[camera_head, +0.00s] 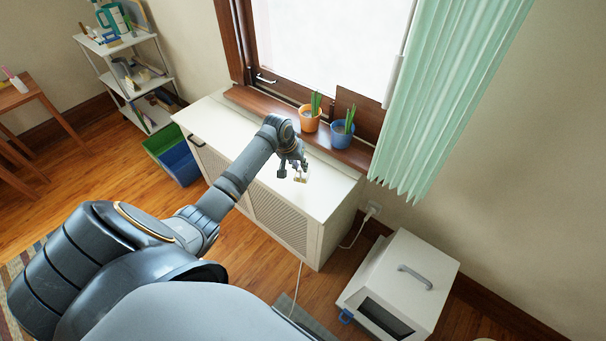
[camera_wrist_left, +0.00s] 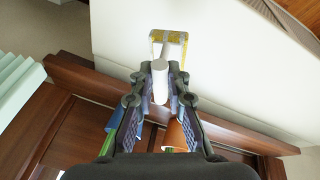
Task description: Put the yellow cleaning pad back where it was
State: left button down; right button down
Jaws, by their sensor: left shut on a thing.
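My left gripper (camera_head: 293,170) is over the white cabinet top, near its front edge. It is shut on the yellow cleaning pad (camera_head: 300,179), which looks small and partly yellow in the head view. In the left wrist view my left gripper (camera_wrist_left: 160,92) has its fingers around a white handle-like part, and the pad's yellow frame-like end (camera_wrist_left: 171,38) sticks out beyond the fingertips. I cannot tell whether the pad touches the cabinet top. My right gripper is not in view.
The white cabinet (camera_head: 225,125) stands under the window. An orange pot (camera_head: 310,122) and a blue pot (camera_head: 342,138) stand on the brown sill behind the gripper. A shelf rack (camera_head: 125,80), green and blue bins (camera_head: 180,160) and a white box-shaped appliance (camera_head: 410,270) stand around it.

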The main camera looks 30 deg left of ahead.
pick_arm(q)
jog(key=w+f, duration=0.2)
jog(key=shift+w+a+f, duration=0.1)
jog(key=shift+a+f, duration=0.2)
jog(key=shift+a, duration=0.05)
jog(key=shift+w+f+b, duration=0.15)
jog(key=shift+f+b, duration=0.2)
jog(key=shift+f, duration=1.35)
jog(key=c, duration=1.3)
grip_release()
jog(key=shift+f, duration=0.15)
jog(key=shift+r, duration=0.3)
jog(key=p+v, duration=0.2)
jog(key=v, duration=1)
jog(key=shift+f, duration=0.1)
